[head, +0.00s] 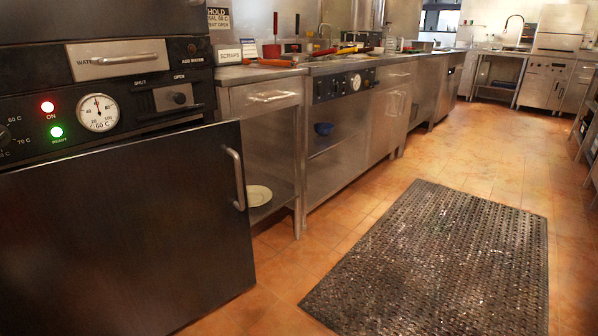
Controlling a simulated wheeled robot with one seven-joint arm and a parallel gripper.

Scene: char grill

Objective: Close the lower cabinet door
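The lower cabinet door (110,235) is a large dark metal panel at the left of the head view, below a control panel. Its vertical metal handle (237,180) is near its right edge. The door appears to stand open, swung out from the cabinet: its right edge reaches past the right side of the control panel (150,98). How wide it stands open is hard to tell, and the space behind it is hidden. My gripper is not in view.
A steel counter (275,100) with open shelves runs back to the right of the cabinet. A dark perforated mat (440,255) lies on the tiled floor; the surrounding floor is clear.

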